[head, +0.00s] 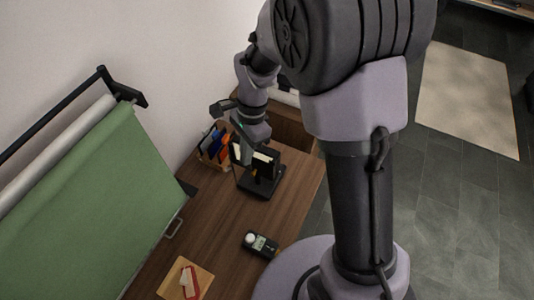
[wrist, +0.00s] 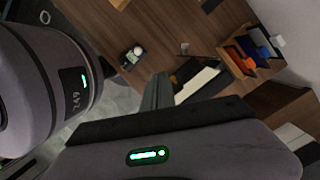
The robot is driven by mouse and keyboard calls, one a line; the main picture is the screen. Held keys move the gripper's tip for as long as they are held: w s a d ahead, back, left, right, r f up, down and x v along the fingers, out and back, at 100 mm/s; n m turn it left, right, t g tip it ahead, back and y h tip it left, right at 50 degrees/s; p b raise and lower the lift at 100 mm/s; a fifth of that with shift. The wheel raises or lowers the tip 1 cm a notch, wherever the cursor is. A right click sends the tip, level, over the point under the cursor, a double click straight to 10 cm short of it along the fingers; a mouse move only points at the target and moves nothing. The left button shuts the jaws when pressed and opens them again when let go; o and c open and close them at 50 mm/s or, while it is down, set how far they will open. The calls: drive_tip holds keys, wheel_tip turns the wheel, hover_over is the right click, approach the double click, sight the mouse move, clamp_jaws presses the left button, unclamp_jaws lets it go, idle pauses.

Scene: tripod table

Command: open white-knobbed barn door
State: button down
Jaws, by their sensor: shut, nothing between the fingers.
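I cannot make out a barn door or a white knob in either view. A brown wooden cabinet (head: 278,122) stands past the far end of the table, partly hidden by my arm; it also shows at the right of the wrist view (wrist: 286,108). I cannot tell whether it has the door. My gripper (head: 246,154) is shut and empty, pointing down over the far end of the table beside a black holder. Its closed fingers show in the wrist view (wrist: 157,90). I cannot tell whether they touch the holder.
The black holder (head: 262,187) with white sheets and a wooden organizer (head: 207,160) with coloured folders stand close to my gripper. A small meter (head: 259,244) and a wooden board (head: 203,277) lie nearer on the table. A green sheet (head: 105,200) hangs at left.

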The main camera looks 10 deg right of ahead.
sight(228, 170)
wheel_tip(228, 170, down, 8)
drive_tip(key=w+a+m+t+b, duration=0.1)
drive_tip(key=w+a+m+b, duration=0.1)
drive_tip(key=m+b, duration=0.1)
drive_tip(key=shift+w+y, duration=0.35)
drive_tip(key=shift+y, duration=0.05)
drive_tip(key=shift+s+a+r+m+t, duration=0.1)
drive_tip(key=shift+a+m+t, duration=0.3)
drive_tip(key=shift+m, duration=0.1)
drive_tip(key=a+m, duration=0.1)
drive_tip(key=m+p, duration=0.1)
drive_tip(key=m, duration=0.1)
drive_tip(key=a+m+t+p, duration=0.1)
drive_tip(key=shift+s+a+r, duration=0.2)
drive_tip(key=shift+s+a, duration=0.05)
drive_tip(key=shift+a, duration=0.05)
drive_tip(key=a+m+p, duration=0.1)
drive_tip(key=m+p, duration=0.1)
drive_tip(key=a+m+p, duration=0.1)
drive_tip(key=m+p, duration=0.1)
drive_tip(key=shift+w+a+f+t+h+p, duration=0.1)
drive_tip(key=shift+w+a+t+h+p, duration=0.2)
drive_tip(key=shift+w+t, duration=0.1)
drive_tip(key=shift+w+a+f, duration=0.1)
drive_tip(key=shift+a, duration=0.05)
